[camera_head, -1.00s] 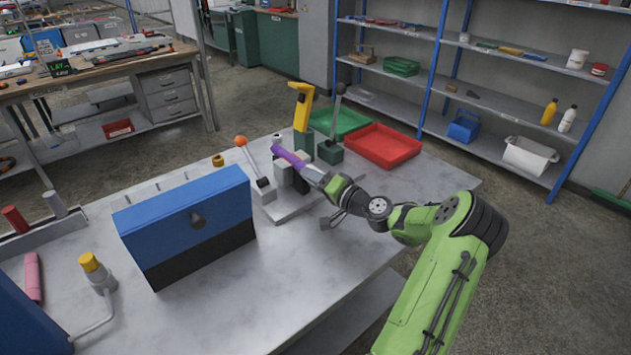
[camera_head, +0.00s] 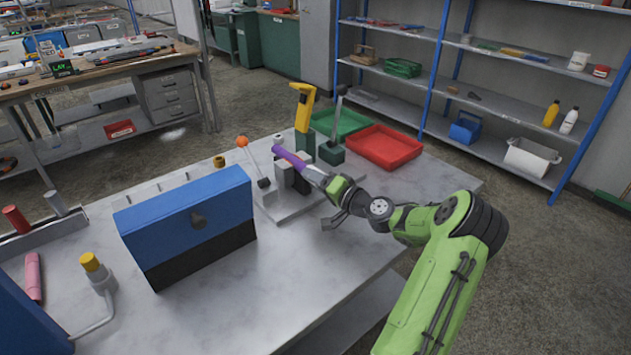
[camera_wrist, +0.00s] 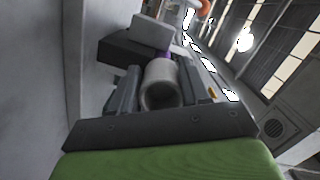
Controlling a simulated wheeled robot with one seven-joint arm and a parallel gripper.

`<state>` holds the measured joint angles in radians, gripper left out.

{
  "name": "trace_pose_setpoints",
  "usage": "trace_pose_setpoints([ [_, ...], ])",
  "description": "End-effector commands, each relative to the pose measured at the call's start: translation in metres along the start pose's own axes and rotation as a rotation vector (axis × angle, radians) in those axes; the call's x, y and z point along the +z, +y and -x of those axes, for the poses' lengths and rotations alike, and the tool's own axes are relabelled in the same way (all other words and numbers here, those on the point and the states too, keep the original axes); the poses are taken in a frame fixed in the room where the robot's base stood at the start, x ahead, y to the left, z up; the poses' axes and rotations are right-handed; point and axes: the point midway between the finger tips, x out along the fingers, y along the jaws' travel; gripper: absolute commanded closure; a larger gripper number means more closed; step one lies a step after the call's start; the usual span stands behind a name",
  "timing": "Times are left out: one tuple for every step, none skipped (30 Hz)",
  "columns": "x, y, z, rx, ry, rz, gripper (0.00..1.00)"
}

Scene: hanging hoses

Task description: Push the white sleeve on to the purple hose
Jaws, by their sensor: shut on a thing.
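The purple hose (camera_head: 289,158) lies across a grey upright block (camera_head: 284,174) on a grey base on the table. The white sleeve (camera_head: 315,175) is in line with the hose's near end. In the wrist view the sleeve (camera_wrist: 161,84) sits between the two dark fingers, its open end facing the camera. A bit of purple hose (camera_wrist: 166,55) shows just beyond the sleeve's far end. My gripper (camera_head: 323,180) is shut on the sleeve. The sleeve and hose seem to meet; how far they overlap is hidden.
A lever with an orange ball (camera_head: 242,142) stands left of the block. A yellow-handled tool (camera_head: 303,105) and a dark-knobbed lever (camera_head: 336,120) stand behind. A red tray (camera_head: 384,147) and a blue box (camera_head: 187,220) flank the spot.

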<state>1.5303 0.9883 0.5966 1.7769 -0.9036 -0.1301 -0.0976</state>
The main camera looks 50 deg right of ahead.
Motion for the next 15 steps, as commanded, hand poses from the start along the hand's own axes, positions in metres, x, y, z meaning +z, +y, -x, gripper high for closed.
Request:
trace_pose_setpoints([
  [-0.0001,0.0,0.0,0.0,0.0,0.0,0.83],
  [-0.0001,0.0,-0.0002,0.0,0.0,0.0,0.83],
  [-0.0001,0.0,-0.0005,0.0,0.0,0.0,0.83],
  [-0.0001,0.0,-0.0009,0.0,0.0,0.0,0.83],
  [-0.0002,0.0001,-0.0014,0.0,0.0,0.0,0.83],
  [-0.0003,0.0001,-0.0022,0.0,0.0,0.0,0.83],
  [-0.0004,0.0001,-0.0028,0.0,0.0,0.0,0.83],
  [-0.0006,0.0002,-0.0033,0.0,0.0,0.0,0.83],
  [-0.0007,0.0002,-0.0041,0.0,0.0,0.0,0.83],
  [-0.0008,0.0003,-0.0047,0.0,0.0,0.0,0.83],
  [-0.0008,0.0003,-0.0053,0.0,0.0,0.0,0.83],
  [-0.0009,0.0003,-0.0061,0.0,0.0,0.0,0.83],
  [-0.0009,0.0003,-0.0067,0.0,0.0,0.0,0.83],
  [-0.0009,0.0003,-0.0073,0.0,0.0,0.0,0.83],
  [-0.0009,0.0002,-0.0081,0.0,0.0,0.0,0.83],
])
